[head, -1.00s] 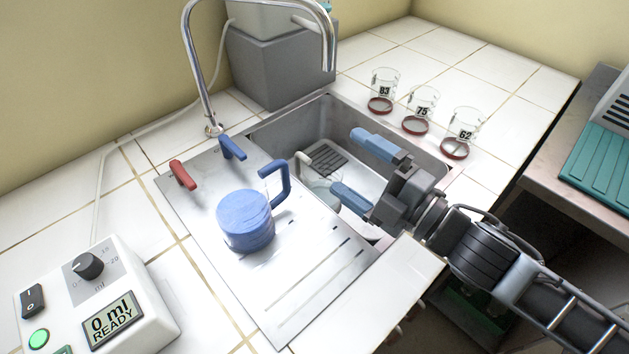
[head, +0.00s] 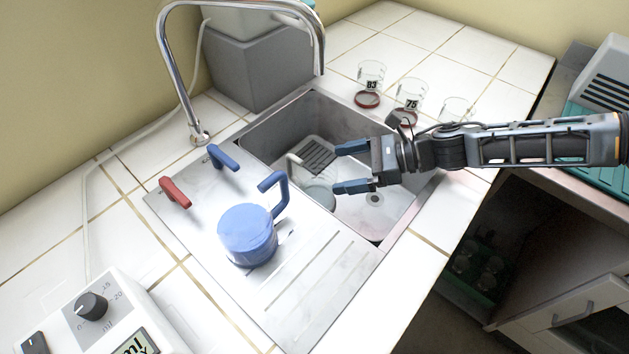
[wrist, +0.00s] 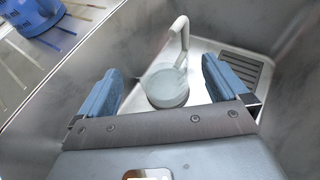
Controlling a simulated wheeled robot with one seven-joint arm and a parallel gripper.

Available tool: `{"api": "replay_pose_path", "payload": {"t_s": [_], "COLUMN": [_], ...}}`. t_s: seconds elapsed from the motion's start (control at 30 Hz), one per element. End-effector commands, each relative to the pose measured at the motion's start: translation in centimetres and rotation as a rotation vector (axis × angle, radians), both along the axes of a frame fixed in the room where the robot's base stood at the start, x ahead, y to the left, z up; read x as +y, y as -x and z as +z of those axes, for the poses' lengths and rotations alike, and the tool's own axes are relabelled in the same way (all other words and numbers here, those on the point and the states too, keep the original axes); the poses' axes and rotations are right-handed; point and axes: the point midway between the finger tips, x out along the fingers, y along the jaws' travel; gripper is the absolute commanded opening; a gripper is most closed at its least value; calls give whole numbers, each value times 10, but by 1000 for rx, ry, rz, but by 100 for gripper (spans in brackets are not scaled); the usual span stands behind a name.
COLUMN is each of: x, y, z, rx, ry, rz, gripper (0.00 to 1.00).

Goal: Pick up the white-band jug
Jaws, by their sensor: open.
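The white-band jug (head: 318,195) stands in the sink basin, a clear vessel with a pale handle rising at its far left. In the wrist view the jug (wrist: 167,88) shows upright between and beyond my fingertips, its white handle (wrist: 180,38) at its upper right. My gripper (head: 352,168) is open and empty over the sink, to the right of the jug, with its blue fingers pointing left. In the wrist view my gripper (wrist: 168,85) has one finger on each side of the jug, apart from it.
A blue jug (head: 247,236) stands on the drainboard (head: 310,285) left of the sink. The sink walls (head: 290,117) surround the white-band jug. A curved faucet (head: 163,60) rises behind. Beakers (head: 370,75) stand on the right counter. A dosing device (head: 100,315) sits at front left.

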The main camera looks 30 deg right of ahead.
Motion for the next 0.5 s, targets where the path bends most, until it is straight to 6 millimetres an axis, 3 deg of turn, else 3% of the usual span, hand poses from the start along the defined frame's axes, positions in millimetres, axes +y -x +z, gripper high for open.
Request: {"api": "replay_pose_path", "payload": {"t_s": [0.5], "x": [49], "y": [-25], "z": [-21], "rx": [-2], "ry": [1], "rz": [9], "gripper": [100]}}
